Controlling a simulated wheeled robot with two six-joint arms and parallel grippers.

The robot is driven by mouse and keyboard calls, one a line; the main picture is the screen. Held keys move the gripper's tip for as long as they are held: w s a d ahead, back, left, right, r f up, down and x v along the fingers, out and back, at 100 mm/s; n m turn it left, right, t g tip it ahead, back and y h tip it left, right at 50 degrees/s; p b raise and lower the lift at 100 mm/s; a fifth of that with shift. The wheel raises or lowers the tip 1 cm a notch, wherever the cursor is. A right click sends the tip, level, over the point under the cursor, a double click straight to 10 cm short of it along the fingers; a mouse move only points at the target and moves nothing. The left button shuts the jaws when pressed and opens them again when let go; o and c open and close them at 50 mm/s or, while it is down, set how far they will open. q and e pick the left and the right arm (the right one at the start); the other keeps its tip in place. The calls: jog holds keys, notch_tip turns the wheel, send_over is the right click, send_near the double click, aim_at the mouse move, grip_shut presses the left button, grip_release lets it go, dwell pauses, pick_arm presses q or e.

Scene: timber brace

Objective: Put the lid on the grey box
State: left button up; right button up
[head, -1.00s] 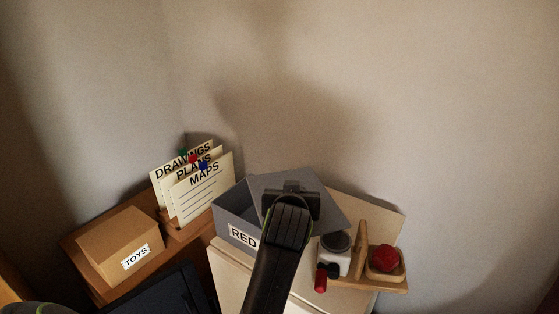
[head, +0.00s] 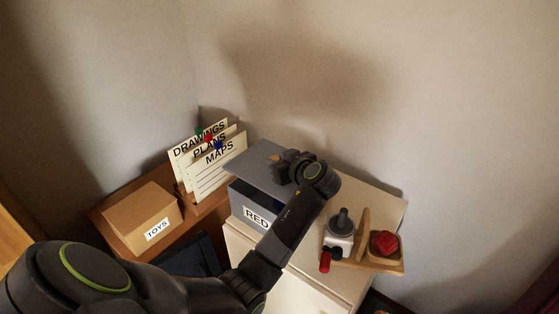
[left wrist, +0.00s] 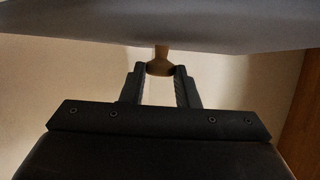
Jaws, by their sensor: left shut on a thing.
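The grey box (head: 238,198), labelled RED, stands on the cabinet below the lid. The lid is over the box's back and left part, apparently above the rim and not lined up with it; part of the dark opening shows at the front. My forearm hides the box's right side. My right gripper is not in view.
A file holder with cards (head: 217,165) stands close left of the lid. A cardboard TOYS box (head: 140,219) is further left. A white-and-grey device (head: 340,232) and a wooden tray with a red object (head: 384,243) stand right. The cabinet top (head: 375,198) is clear behind them.

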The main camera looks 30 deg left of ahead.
pick_arm(q)
jog(key=shift+d+f+b, duration=0.1)
jog(key=shift+f+b, duration=0.6)
jog(key=shift+f, duration=0.05)
jog(key=shift+f+b, duration=1.55)
jog(key=shift+f, duration=0.4)
jog(key=shift+f+b, duration=0.3)
jog(key=shift+f, duration=0.35)
jog(key=o, duration=1.1)
jog(key=shift+r, duration=0.1)
